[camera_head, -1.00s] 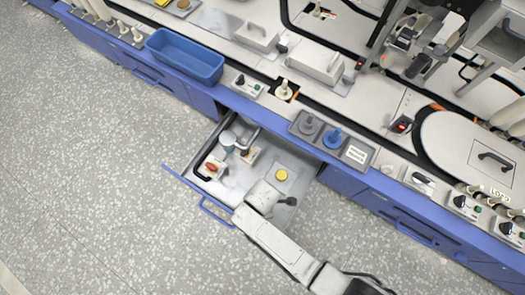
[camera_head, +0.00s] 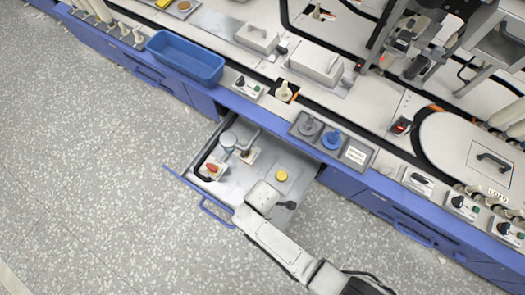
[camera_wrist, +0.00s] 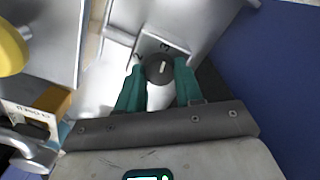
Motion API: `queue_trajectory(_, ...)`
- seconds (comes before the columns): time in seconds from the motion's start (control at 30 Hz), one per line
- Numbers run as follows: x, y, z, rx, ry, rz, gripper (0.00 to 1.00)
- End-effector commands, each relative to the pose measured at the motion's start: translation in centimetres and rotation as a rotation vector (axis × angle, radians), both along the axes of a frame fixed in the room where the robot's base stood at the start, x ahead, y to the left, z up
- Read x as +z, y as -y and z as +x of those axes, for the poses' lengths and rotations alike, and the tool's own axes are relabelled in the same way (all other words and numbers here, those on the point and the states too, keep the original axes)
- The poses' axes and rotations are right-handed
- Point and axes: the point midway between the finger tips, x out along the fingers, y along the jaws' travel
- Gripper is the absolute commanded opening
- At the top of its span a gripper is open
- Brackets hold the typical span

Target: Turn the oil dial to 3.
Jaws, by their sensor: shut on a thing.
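The oil dial (camera_wrist: 152,74) is a dark round knob with a white pointer line, on a metal plate marked 2 and 3. In the wrist view the pointer is aimed up, close to the 3. My gripper (camera_wrist: 158,82) has its teal fingers on either side of the knob, shut on it. In the head view my gripper (camera_head: 268,203) is low over the open drawer, and it hides the dial there.
The pulled-out drawer (camera_head: 240,190) also holds a yellow button (camera_head: 281,175), a red knob (camera_head: 212,168) and grey cylinders (camera_head: 229,139). Above it, the bench carries a blue bin (camera_head: 186,57) and a grey tray (camera_head: 350,138). Speckled floor lies open at left.

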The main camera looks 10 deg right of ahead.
Motion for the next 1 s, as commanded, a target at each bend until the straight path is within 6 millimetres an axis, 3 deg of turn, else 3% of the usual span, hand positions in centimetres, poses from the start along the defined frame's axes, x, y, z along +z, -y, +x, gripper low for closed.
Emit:
queue_trajectory(0.03,0.0,0.0,0.1,-0.002,0.001,0.001,0.05)
queue_trajectory(0.07,0.0,0.0,0.1,-0.002,0.001,0.001,0.38)
queue_trajectory(0.3,0.0,0.0,0.0,-0.001,0.0,0.0,0.61)
queue_trajectory(0.53,0.1,0.0,0.0,0.0,0.0,0.0,0.61)
queue_trajectory(0.67,1.1,0.0,0.0,0.0,0.0,0.0,0.61)
queue_trajectory(1.0,7.5,0.0,0.0,-0.001,0.001,0.002,0.61)
